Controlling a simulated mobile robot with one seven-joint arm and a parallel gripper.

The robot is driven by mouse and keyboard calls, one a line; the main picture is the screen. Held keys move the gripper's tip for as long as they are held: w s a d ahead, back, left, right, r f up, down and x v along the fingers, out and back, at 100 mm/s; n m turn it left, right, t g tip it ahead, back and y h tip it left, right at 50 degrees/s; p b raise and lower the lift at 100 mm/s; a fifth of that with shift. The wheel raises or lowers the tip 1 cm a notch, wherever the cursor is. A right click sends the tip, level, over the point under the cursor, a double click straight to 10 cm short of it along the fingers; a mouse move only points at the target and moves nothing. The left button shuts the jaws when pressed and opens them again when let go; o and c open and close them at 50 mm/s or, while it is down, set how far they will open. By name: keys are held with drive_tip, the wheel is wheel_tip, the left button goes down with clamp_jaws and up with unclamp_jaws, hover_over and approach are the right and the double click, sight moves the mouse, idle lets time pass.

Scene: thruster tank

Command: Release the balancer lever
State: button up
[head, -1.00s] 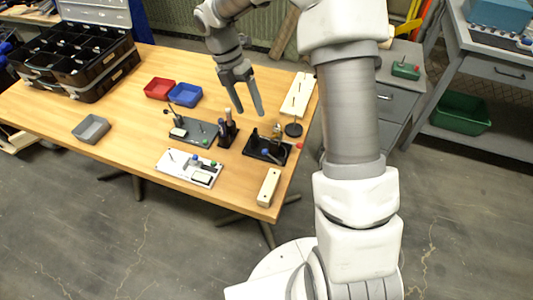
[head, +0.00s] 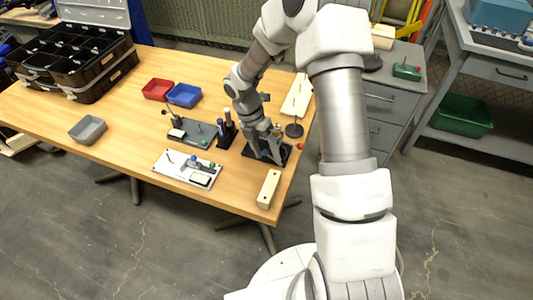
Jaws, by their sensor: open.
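My gripper (head: 269,159) is open and reaches down over the black-based fixture (head: 286,153) near the table's right edge. Its fingers hide most of that fixture, including the blue-tipped part; whether they touch it I cannot tell. A grey plate (head: 203,140) with an upright black-knobbed lever (head: 166,114) is to the left of it. A white plate (head: 165,176) with a blue part and a green knob lies nearer the front. No label shows which of these carries the balancer lever.
A dark tool holder (head: 226,138) stands close to the left of my gripper. A cream block (head: 268,188) lies in front, a round black stand (head: 294,131) and cream board (head: 298,95) behind. The table's front left is clear.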

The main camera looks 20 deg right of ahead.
drive_tip(key=shift+f, duration=0.2)
drive_tip(key=shift+s, duration=0.1)
clamp_jaws()
drive_tip(key=shift+a+f, duration=0.1)
drive_tip(key=shift+f, duration=0.05)
idle(1.1)
